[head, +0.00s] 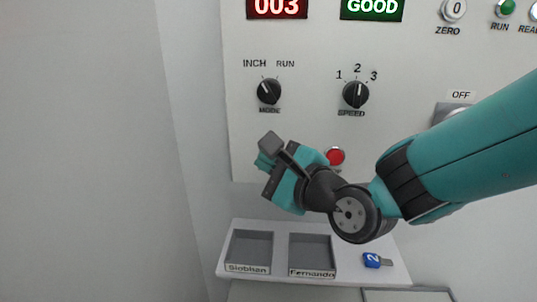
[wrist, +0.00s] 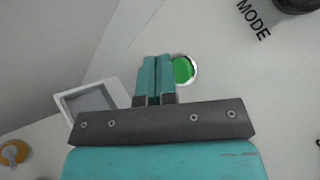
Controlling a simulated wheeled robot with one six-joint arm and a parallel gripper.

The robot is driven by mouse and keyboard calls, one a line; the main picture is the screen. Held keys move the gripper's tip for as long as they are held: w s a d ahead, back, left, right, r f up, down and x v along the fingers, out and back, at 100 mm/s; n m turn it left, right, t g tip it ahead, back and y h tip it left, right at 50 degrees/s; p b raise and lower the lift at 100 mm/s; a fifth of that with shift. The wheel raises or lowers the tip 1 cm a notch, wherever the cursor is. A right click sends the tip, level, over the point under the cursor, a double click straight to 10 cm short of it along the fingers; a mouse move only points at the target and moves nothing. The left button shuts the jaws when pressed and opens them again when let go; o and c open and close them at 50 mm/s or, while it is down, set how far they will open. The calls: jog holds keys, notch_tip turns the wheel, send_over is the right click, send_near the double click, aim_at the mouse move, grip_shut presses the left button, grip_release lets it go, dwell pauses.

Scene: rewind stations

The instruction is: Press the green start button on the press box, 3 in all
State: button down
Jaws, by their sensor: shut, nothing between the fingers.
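The green start button (wrist: 182,70) shows in the wrist view, set in a silver ring on the pale panel. My gripper (wrist: 156,62) is shut and empty, its teal fingertips just left of the button and overlapping its left edge in the picture. I cannot tell whether the fingertips touch it. The red counter display (head: 277,8) reads 003. The green display (head: 372,9) reads GOOD.
A red button (head: 335,156) is just right of my gripper. The MODE knob (head: 269,91) and SPEED knob (head: 356,94) are above. A bare wall is at left.

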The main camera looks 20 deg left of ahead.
jog(key=shift+s, duration=0.1)
jog(key=s+p, duration=0.1)
jog(key=s, duration=0.1)
jog(key=s+d, duration=0.1)
jog(key=s, duration=0.1)
jog(key=shift+s+d+p, duration=0.1)
jog(key=shift+s+p, duration=0.25)
dwell(0.7)
jog(key=s+d+f+n+g+h+b, duration=0.1)
jog(key=d+f+n+g+h+b, duration=0.3)
jog(key=d+n, duration=0.7)
jog(key=s+d+f+n+g+h+b, duration=0.1)
jog(key=s+d+n+g+h, duration=0.1)
jog(key=s+d+n, duration=0.3)
jog(key=s+d+f+n+g+h+b, duration=0.1)
jog(key=s+d+f+n+g+h, duration=0.1)
jog(key=s+d+n+h, duration=0.2)
jog(key=s+d+n, duration=0.1)
jog(key=s+d, duration=0.2)
jog(key=d, duration=0.5)
jog(key=shift+d+f+n+g+h+b, duration=0.2)
jog(key=shift+n+g+h+b, duration=0.1)
jog(key=shift+g, duration=0.1)
